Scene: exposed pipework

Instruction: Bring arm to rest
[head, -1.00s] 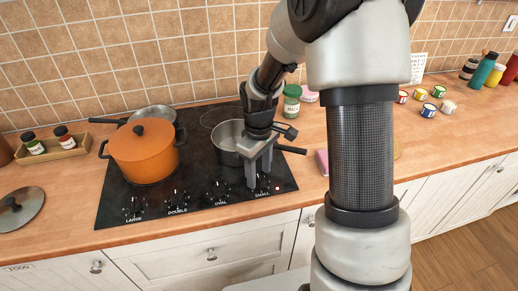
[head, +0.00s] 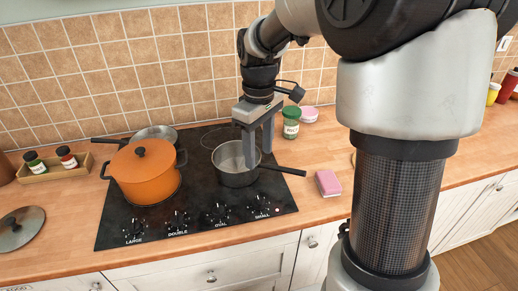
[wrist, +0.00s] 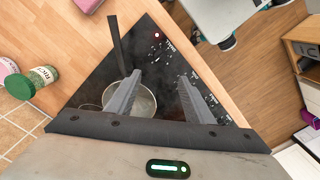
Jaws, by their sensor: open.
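My gripper (head: 259,158) is open and empty, pointing down over the right part of the black cooktop (head: 125,228), by a grey saucepan (head: 233,178) with a dark handle. In the wrist view my two fingers (wrist: 158,76) are spread apart with nothing between them. The saucepan also shows in the wrist view (wrist: 145,101), partly behind one finger. The fingers overlap its rim in the head view, and they look above it.
An orange pot (head: 143,178) and another pan (head: 155,133) stand on the cooktop's left. A green-lidded jar (head: 291,124), a pink tub (head: 309,115) and a pink sponge (head: 328,183) are right of it. The front counter strip is clear.

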